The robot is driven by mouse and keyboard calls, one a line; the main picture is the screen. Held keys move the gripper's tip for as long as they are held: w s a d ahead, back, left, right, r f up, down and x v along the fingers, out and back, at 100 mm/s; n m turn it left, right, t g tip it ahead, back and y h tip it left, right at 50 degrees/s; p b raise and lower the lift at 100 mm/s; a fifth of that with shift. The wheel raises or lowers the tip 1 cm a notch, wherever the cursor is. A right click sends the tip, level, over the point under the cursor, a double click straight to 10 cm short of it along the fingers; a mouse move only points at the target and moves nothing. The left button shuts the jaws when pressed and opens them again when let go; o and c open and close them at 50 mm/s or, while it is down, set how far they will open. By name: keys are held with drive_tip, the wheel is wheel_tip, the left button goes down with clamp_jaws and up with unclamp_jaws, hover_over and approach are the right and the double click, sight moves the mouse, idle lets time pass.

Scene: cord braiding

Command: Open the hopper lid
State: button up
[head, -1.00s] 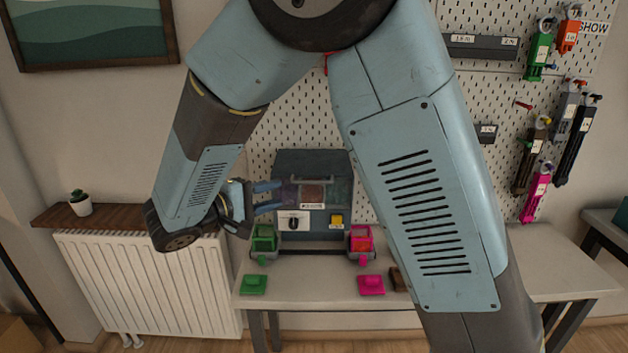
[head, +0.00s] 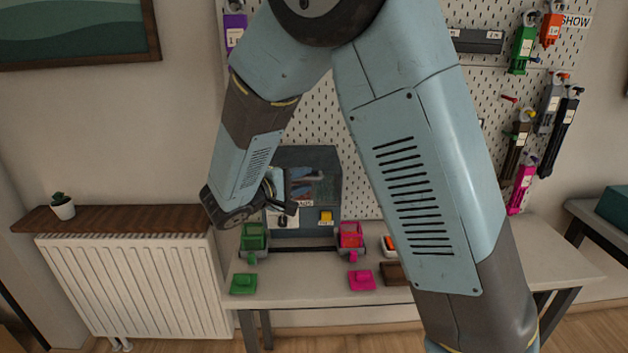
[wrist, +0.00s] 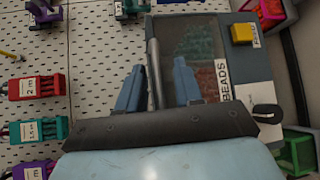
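The dark grey bead machine (head: 330,165) stands on the table against the pegboard. Its hopper has a see-through lid (wrist: 208,40) with coloured beads behind it, above a label reading BEADS (wrist: 226,88). A grey round bar (wrist: 153,70) runs along the lid's edge in the wrist view. My gripper (wrist: 158,85) is open, its blue fingers on either side of this bar, one over the pegboard side and one over the lid. Contact cannot be told. In the head view my gripper (head: 302,182) is in front of the hopper and partly hides it. The lid looks shut.
A yellow button (head: 326,216) is on the machine's front. A green bin (head: 254,236) and a pink bin (head: 351,235) flank it. A green piece (head: 243,284) and a pink piece (head: 361,281) lie on the table (head: 300,290). Tools hang on the pegboard.

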drive_tip(key=shift+w+d, duration=0.15)
drive_tip(key=shift+d, duration=0.05)
clamp_jaws()
idle(0.3)
